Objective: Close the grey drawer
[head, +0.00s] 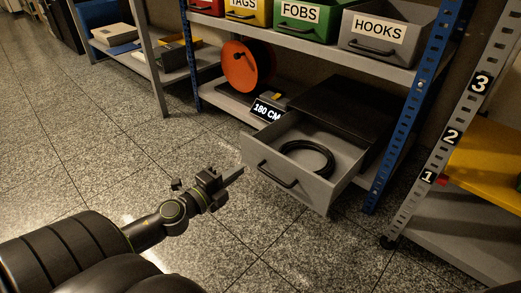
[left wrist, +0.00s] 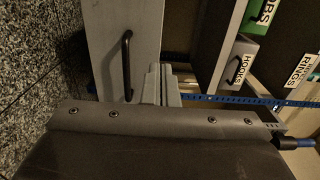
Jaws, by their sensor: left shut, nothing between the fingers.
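The grey drawer (head: 310,195) is pulled well out of its dark housing (head: 345,108) on the lower shelf in the head view. A black handle (head: 275,175) is on its front, and a black coil (head: 322,155) lies inside. My left gripper (head: 238,174) is shut and empty, just left of the drawer front. In the left wrist view, the closed fingers (left wrist: 162,84) point toward the grey drawer front (left wrist: 146,35), right of its handle (left wrist: 127,65). Whether they touch it is not clear. My right gripper is in neither view.
Labelled bins stand on the shelf above, including a grey HOOKS bin (head: 380,40) and a green FOBS bin (head: 300,20). A blue upright (head: 412,100) stands right. The speckled floor at left is clear.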

